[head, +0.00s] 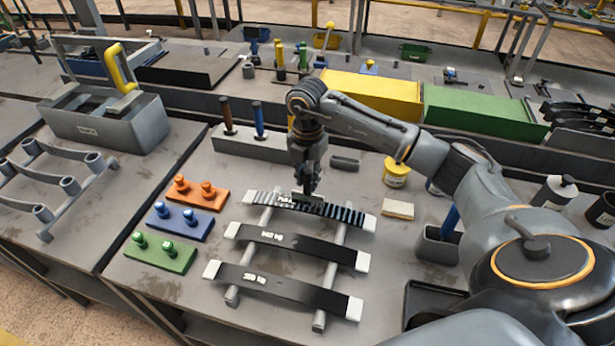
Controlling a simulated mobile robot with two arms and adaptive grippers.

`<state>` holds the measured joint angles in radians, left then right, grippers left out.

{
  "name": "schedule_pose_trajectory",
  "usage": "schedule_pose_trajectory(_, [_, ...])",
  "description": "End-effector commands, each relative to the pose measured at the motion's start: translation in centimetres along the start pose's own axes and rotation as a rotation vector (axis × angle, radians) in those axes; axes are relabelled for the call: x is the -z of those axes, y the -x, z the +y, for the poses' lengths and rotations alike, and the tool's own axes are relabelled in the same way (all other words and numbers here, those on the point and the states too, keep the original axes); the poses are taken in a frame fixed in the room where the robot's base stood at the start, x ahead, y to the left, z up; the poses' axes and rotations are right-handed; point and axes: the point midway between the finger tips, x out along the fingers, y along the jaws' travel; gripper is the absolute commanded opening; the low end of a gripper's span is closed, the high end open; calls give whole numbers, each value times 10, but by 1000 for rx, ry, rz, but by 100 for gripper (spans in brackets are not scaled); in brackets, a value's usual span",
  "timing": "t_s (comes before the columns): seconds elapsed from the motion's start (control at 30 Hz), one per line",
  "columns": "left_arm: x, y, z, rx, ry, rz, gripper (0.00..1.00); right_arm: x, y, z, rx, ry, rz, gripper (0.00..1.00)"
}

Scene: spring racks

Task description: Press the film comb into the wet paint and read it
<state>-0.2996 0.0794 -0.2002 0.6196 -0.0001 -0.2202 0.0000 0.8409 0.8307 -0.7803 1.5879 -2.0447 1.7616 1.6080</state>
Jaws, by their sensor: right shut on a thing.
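Three dark leaf springs with white ends lie across two grey rails (321,320) on the bench. The rear spring (342,214) has a ribbed or striped, glossy look. The middle spring (300,246) and the front spring (270,283) are plain black with pale lettering. My right gripper (307,190) points down over the rear spring, shut on a small grey piece, likely the film comb (305,200). The piece is at the spring's top face; I cannot tell whether it touches. The fingers hide much of it. My left gripper is not in view.
Orange (200,194), blue (180,222) and green (160,253) peg blocks stand left of the springs. A yellow tin (396,174) and a sponge-like block (398,209) are to the right. A grey toolbox (105,120) stands further left.

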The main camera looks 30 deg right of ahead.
Motion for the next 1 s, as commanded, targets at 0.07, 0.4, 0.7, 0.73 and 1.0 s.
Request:
schedule_pose_trajectory(0.07, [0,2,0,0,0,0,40,1,2,0,2,1,1,0])
schedule_pose_trajectory(0.4, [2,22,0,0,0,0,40,0,30,0,1,1,1,0])
schedule_pose_trajectory(0.7, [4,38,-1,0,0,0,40,0,54,0,0,0,0,0])
schedule_pose_trajectory(0.73, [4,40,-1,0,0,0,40,0,56,0,0,0,0,0])
schedule_pose_trajectory(1.0, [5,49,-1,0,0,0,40,0,71,0,1,0,0,0])
